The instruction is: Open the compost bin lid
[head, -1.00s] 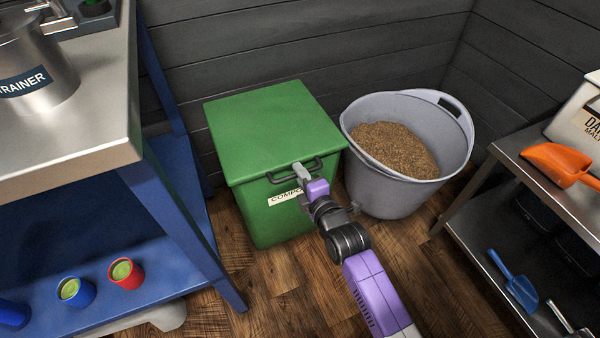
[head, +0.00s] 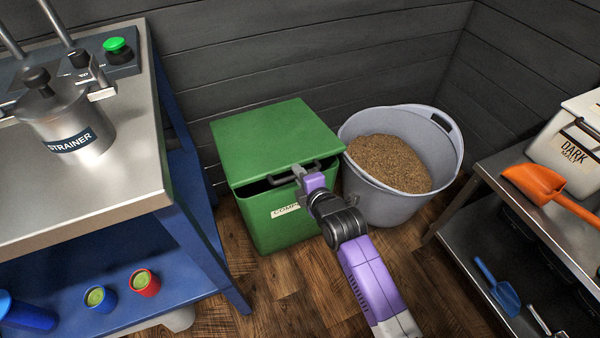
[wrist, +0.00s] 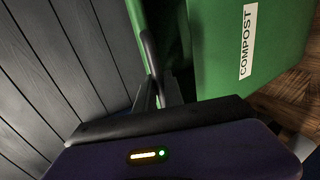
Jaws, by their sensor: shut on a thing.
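The green compost bin (head: 275,222) stands on the floor against the back wall. Its green lid (head: 272,137) is raised a little at the front, with a dark gap between lid and bin. My gripper (head: 300,174) is shut on the dark handle (head: 322,167) at the lid's front edge. In the wrist view the fingers (wrist: 158,92) close around the handle bar (wrist: 150,52), and the bin's COMPOST label (wrist: 247,40) shows at the right. The inside of the bin is too dark to make out.
A grey tub of grain (head: 400,195) stands close at the bin's right. A steel-topped table with blue legs (head: 205,240) is at the left, holding a strainer pot (head: 68,120). A metal shelf (head: 500,200) with scoops is at the right. Grey plank walls rise behind the bin.

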